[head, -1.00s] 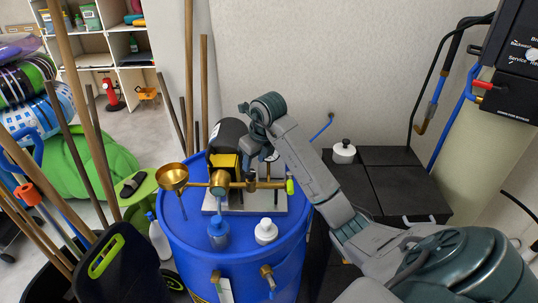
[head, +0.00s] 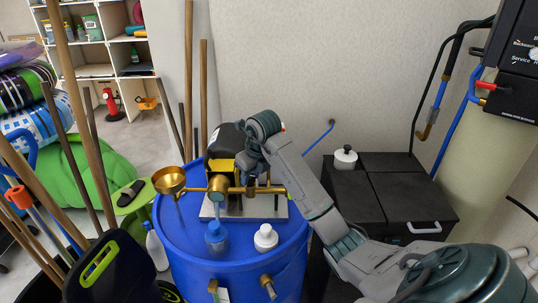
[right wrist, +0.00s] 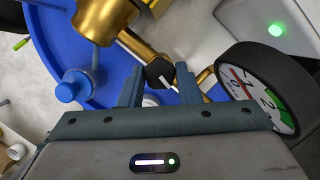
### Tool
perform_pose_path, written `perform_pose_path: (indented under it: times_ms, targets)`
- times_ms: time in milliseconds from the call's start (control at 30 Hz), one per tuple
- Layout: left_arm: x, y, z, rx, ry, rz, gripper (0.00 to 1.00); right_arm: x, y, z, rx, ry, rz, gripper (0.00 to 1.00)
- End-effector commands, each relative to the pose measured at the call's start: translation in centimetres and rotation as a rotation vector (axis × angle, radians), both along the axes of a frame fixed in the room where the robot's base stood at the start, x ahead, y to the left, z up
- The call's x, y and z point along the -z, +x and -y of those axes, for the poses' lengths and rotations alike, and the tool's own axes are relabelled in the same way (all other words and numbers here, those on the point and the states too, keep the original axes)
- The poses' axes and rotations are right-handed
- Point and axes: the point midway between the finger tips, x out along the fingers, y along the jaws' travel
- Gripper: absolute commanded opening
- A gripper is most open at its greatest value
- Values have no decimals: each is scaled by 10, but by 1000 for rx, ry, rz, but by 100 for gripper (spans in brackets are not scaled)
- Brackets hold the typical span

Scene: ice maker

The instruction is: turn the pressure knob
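The pressure knob (right wrist: 158,71) is small and black with a white pointer line, on the brass pipework. My right gripper (right wrist: 161,84) has a finger on either side of the knob in the right wrist view. The fingers are apart, and I cannot tell whether they touch it. A round pressure gauge (right wrist: 262,92) with a black rim and a red and green dial is just right of the gripper. In the head view, my right gripper (head: 250,174) is over the brass assembly (head: 219,185), and the knob is hidden there. My left gripper is not in view.
The assembly stands on a blue drum (head: 185,225). A brass funnel (head: 169,178), a blue bottle (head: 216,234) and a white bottle (head: 265,238) are close by. Black boxes (head: 405,195) stand to the right. Tall poles (head: 189,85) rise behind at the left.

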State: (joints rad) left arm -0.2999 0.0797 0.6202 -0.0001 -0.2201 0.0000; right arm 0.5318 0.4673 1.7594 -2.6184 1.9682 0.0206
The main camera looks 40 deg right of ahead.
Motion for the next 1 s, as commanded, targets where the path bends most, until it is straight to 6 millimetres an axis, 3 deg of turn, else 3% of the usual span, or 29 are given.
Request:
perform_pose_path:
  times_ms: [1000]
  targets:
    - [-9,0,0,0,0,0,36,0,0,-2,301,1,-2,14]
